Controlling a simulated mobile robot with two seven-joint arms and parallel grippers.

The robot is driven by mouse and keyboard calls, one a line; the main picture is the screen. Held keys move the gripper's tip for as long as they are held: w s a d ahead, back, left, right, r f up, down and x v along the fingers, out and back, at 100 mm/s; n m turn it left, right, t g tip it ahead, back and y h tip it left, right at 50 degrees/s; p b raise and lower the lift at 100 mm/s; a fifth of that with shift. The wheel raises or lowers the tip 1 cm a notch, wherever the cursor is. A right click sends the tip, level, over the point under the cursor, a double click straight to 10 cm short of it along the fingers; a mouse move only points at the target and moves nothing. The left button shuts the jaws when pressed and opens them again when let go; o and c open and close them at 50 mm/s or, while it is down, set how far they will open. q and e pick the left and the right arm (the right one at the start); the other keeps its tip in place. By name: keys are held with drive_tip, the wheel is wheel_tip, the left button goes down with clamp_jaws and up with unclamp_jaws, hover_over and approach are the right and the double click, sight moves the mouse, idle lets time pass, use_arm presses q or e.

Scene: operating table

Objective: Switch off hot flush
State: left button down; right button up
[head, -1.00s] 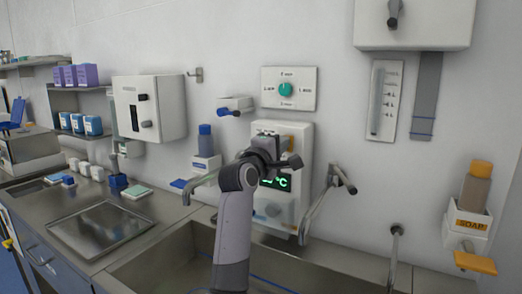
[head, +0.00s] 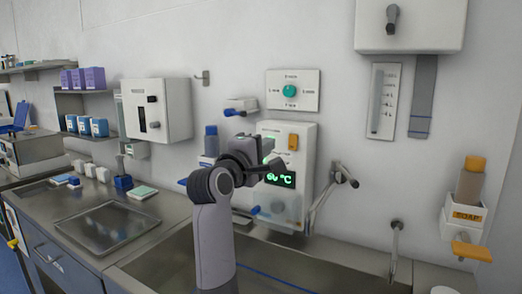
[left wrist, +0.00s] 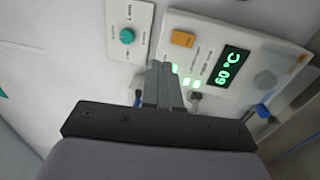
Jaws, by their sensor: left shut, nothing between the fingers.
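The white control unit (head: 307,155) is on the wall above the sink. It has an orange switch (head: 293,142) at its upper right and a green display (head: 280,179) reading about 60 °C. In the left wrist view the unit (left wrist: 207,37) shows the same orange switch (left wrist: 183,39), the display (left wrist: 228,65) and several small lit green indicators (left wrist: 190,83). Their labels are too small to read. My left gripper (head: 268,158) is shut and empty in front of the unit's left part. In the left wrist view its fingertips (left wrist: 164,66) overlap the indicator row; contact cannot be told. My right gripper is not in view.
A dial panel with a teal knob (head: 289,91) is above the unit. A soap holder (head: 467,215) hangs at the far right. The sink lies below.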

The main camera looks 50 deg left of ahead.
use_arm(q)
drive_tip(key=shift+r+v, duration=0.2)
drive_tip(key=shift+v, duration=0.7)
drive_tip(key=shift+s, duration=0.1)
